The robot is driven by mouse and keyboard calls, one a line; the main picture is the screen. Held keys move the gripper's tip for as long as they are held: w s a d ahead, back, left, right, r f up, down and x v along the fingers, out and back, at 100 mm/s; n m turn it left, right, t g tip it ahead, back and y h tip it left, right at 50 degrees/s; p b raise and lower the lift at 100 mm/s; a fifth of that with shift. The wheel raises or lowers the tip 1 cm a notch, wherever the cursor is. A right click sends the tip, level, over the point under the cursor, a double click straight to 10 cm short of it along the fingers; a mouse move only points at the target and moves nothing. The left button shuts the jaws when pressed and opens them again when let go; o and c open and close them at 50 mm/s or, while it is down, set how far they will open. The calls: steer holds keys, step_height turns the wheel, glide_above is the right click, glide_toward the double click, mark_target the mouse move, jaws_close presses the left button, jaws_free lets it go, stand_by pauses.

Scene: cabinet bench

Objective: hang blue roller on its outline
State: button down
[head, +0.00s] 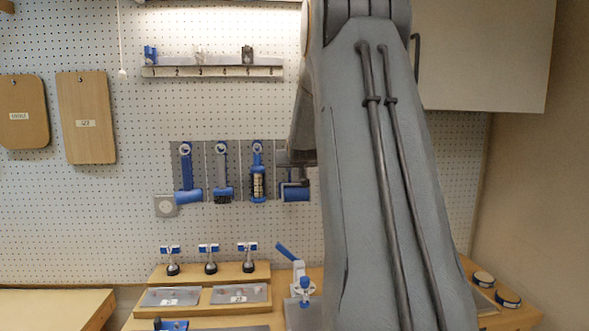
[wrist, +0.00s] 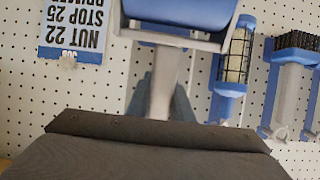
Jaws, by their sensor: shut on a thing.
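The blue roller (head: 294,192) is in front of the rightmost grey outline panel on the pegboard, roller end down. Its blue roller and grey frame also show at the top of the wrist view (wrist: 185,12). My gripper (head: 296,158) is shut on its handle, in front of the board. In the wrist view the dark gripper body fills the bottom and hides most of the handle. My arm covers the right side of the panel in the head view. I cannot tell whether the handle touches the board or a peg, and the outline itself is hidden.
To the left hang a tool with a cream-banded roller (head: 257,182), a dark brush (head: 222,185) and another blue tool (head: 187,185). A numbered rail (head: 212,71) is above. A toggle clamp (head: 299,280) stands on the bench below. A printed card (wrist: 75,28) is on the board.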

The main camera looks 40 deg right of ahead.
steer(key=shift+r+x, duration=0.1)
steer(key=shift+x, duration=0.65)
steer(key=shift+r+x, duration=0.15)
steer(key=shift+x, duration=0.55)
steer(key=shift+w, duration=0.2)
steer(key=c, duration=1.5)
jaws_free()
steer(key=shift+f, duration=0.1)
steer(key=shift+s, duration=0.1)
